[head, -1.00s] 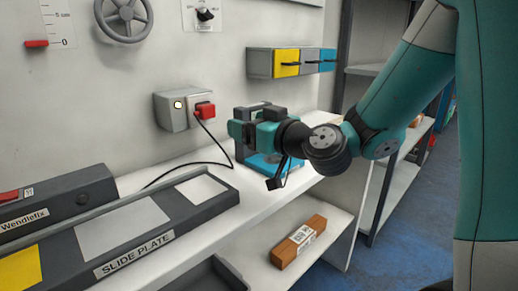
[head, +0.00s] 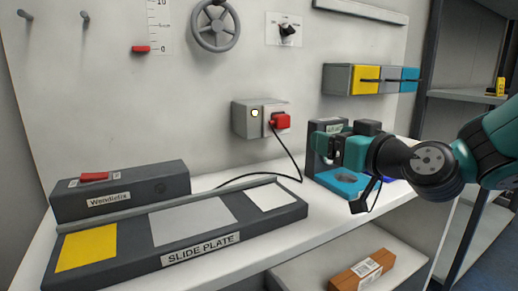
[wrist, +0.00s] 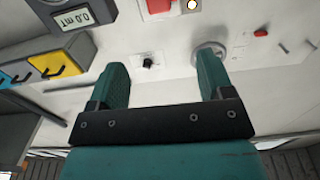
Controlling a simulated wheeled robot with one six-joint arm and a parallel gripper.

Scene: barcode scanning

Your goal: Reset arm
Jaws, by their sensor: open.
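My arm reaches in from the right in the head view. My gripper (head: 338,150) is in front of a dark upright device (head: 322,165) with a blue base plate (head: 343,183), over the worktop. It hides part of that device. In the wrist view my gripper (wrist: 163,75) shows two teal fingers wide apart with nothing between them. Beyond the fingers is the wall panel with a black rotary knob (wrist: 148,61) and a grey handwheel (wrist: 208,52).
A slide plate fixture (head: 200,240) lies on the worktop at left, before a dark Wendlefix box (head: 125,192). A red plug (head: 281,120) sits in a wall socket; its cable crosses the worktop. A brown labelled box (head: 362,270) is on the lower shelf.

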